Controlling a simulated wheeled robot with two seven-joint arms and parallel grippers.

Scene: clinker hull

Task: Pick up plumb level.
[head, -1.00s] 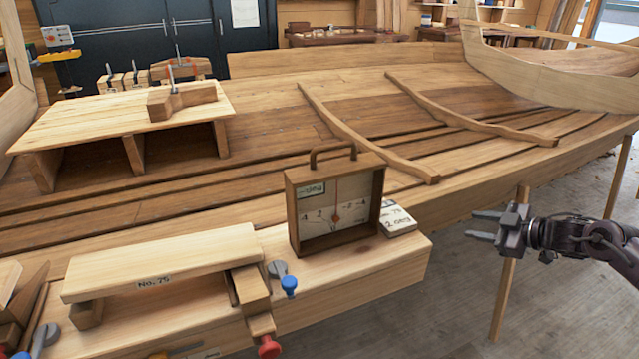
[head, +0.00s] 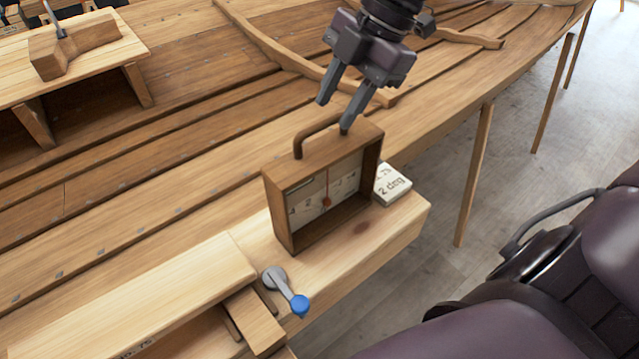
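The plumb level (head: 318,188) is a wooden box with a white dial face, a thin pointer and a wooden carrying handle on top. It stands upright on a pale wooden ledge (head: 356,243) along the hull's near edge. My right gripper (head: 333,117) comes down from above, its two grey fingers apart at the handle. One fingertip shows beyond the handle and the other overlaps its right end. I cannot tell whether they touch it. Nothing is held. My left gripper is not in view.
A white block marked "2 deg" (head: 392,185) sits close by the level's right side. A blue-knobbed lever (head: 288,292) and a pale plank (head: 150,295) are to the left. A raised wooden bench (head: 80,75) stands on the hull at upper left. Grey floor lies right.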

